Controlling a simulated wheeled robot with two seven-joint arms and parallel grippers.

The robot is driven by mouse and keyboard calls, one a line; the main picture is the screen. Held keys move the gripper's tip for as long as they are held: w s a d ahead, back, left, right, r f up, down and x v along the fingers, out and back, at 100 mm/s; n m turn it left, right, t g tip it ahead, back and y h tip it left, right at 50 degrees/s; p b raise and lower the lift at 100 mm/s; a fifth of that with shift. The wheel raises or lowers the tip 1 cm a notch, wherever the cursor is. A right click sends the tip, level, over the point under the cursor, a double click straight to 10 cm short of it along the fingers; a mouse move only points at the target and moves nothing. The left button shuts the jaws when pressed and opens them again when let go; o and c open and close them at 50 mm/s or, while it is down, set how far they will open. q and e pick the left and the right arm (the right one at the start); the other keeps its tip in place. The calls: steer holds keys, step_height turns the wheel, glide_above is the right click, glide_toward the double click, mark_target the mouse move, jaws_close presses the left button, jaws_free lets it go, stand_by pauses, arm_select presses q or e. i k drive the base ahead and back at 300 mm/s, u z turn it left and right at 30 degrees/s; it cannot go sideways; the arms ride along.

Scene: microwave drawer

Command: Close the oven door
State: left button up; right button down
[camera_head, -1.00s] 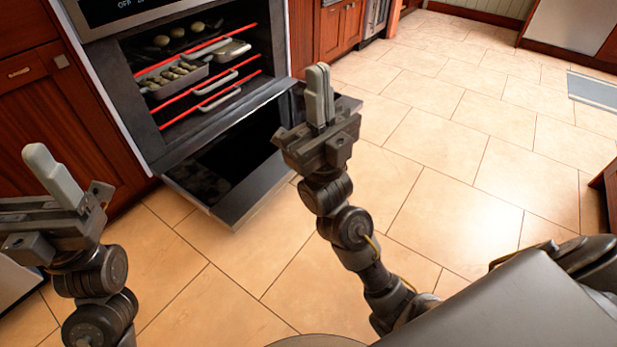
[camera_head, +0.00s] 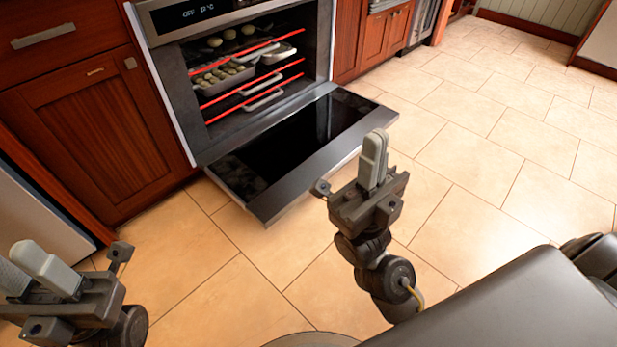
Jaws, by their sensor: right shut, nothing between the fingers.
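The oven door (camera_head: 290,140) is folded down open, with its dark glass inner face up and its grey outer edge towards me. The oven (camera_head: 190,95) is open above it, and its racks and food show. My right gripper (camera_head: 374,160) is shut and empty, pointing up. In the picture it stands just in front of the right part of the door's outer edge, and its fingertips overlap that edge. I cannot tell whether they touch. My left gripper (camera_head: 28,268) is at the bottom left, away from the door, partly cut off by the picture's edge.
Inside the oven are red-edged racks (camera_head: 250,88) with several trays (camera_head: 222,78) of food. Wooden cabinets (camera_head: 105,130) stand left and right of the oven. The tiled floor (camera_head: 480,150) is clear to the right and in front of the door.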

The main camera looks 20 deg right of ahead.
mark_target(287, 141)
steer(key=z, duration=0.05)
steer(key=i, duration=1.1)
steer(key=z, duration=0.55)
